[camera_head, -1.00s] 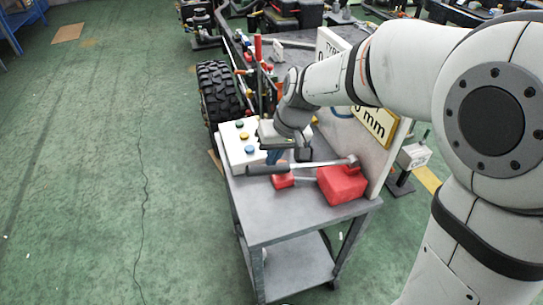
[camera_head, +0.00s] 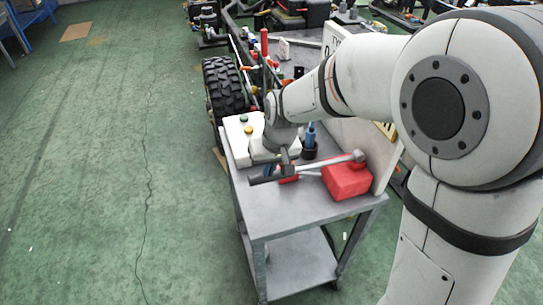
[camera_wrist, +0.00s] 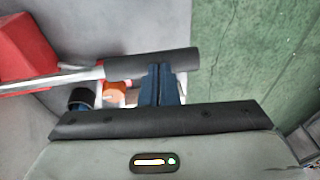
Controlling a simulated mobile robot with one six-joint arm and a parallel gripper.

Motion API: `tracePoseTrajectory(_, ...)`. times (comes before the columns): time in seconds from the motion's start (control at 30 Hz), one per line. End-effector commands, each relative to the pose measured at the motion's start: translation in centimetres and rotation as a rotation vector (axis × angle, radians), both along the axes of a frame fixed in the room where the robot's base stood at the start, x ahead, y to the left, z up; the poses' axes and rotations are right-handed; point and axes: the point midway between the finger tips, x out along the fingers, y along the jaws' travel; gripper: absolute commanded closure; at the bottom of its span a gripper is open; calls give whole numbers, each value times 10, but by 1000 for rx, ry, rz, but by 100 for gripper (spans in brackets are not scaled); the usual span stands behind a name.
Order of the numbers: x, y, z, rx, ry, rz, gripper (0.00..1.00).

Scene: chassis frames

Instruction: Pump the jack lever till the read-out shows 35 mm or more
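The jack lever (camera_head: 325,163) is a metal bar with a dark handle. It rises from the red jack (camera_head: 347,179) on the trolley, and the handle slopes slightly down to the left. In the wrist view the handle (camera_wrist: 150,63) crosses in front of my gripper (camera_wrist: 160,70). Its dark blue fingers are together, their tips at the handle's near edge; the handle does not run between them. Whether they press on it I cannot tell. In the head view my wrist hangs over the handle. The read-out board (camera_head: 331,38) is mostly hidden by my arm; its number cannot be read.
The grey trolley (camera_head: 262,222) carries a white button box (camera_head: 238,142) behind my wrist and a dark cup with a blue item (camera_head: 311,140). A tyre (camera_head: 223,88) and chassis frame stand beyond.

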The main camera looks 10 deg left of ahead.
Motion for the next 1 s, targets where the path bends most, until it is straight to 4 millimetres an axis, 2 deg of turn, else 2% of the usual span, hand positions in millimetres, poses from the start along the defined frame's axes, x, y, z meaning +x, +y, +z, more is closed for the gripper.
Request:
tracePoseTrajectory(0.03, -1, 1, -16, 0, 1, 0, 100)
tracePoseTrajectory(0.2, 0, 1, -47, 1, 1, -7, 100)
tracePoseTrajectory(0.4, 1, -1, -68, 1, 0, -14, 100)
tracePoseTrajectory(0.83, 0, -6, -75, -5, 11, -20, 100)
tracePoseTrajectory(1.0, -1, -6, -65, -3, 8, -19, 100)
